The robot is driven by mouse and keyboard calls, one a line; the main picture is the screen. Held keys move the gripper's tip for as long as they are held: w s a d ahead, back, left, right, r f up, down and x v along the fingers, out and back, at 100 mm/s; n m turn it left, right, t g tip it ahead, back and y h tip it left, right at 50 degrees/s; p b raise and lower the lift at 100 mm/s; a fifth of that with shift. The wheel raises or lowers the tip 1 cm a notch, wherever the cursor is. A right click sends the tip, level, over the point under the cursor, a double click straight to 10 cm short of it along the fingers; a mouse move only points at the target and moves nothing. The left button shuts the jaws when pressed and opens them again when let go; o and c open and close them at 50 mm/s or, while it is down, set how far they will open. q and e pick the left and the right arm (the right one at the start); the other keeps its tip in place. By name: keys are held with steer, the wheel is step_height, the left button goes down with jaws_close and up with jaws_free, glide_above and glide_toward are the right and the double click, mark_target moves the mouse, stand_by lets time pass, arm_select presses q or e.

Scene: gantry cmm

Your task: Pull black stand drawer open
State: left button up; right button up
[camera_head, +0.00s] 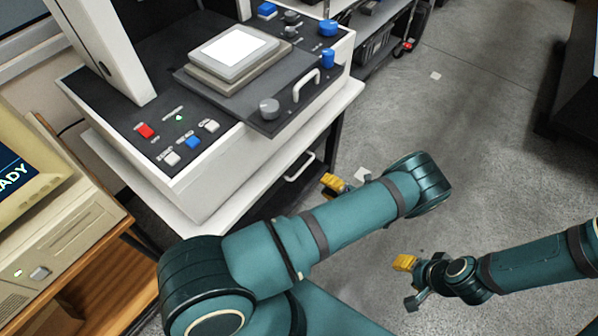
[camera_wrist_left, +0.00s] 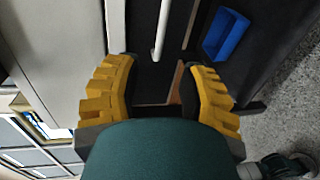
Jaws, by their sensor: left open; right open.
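The black stand is under the white-topped measuring machine. Its drawer's white bar handle (camera_head: 300,166) shows below the tabletop edge in the head view; much of the drawer front is in shadow. In the left wrist view the handle (camera_wrist_left: 161,32) stands out from a dark front, ahead of the fingers. My left gripper (camera_wrist_left: 166,88) is open, with its yellow fingers apart and nothing between them. In the head view its yellow finger (camera_head: 332,183) shows beside the handle, partly hidden behind my arm. My right gripper (camera_head: 409,282) is open and empty over the floor.
The machine's front panel (camera_head: 265,110) and white tabletop (camera_head: 335,108) overhang the stand. A wooden desk (camera_head: 95,275) with a beige computer (camera_head: 55,220) is at left. A blue bin (camera_wrist_left: 226,35) is right of the handle in the wrist view. Grey floor (camera_head: 480,130) is clear at right.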

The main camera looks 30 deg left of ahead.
mark_target(299, 172)
arm_select(q)
steer(key=x, duration=1.1)
steer(key=shift+s+a+f+b, duration=0.1)
steer(key=shift+a+b, duration=0.05)
steer(key=shift+b, duration=0.25)
jaws_close()
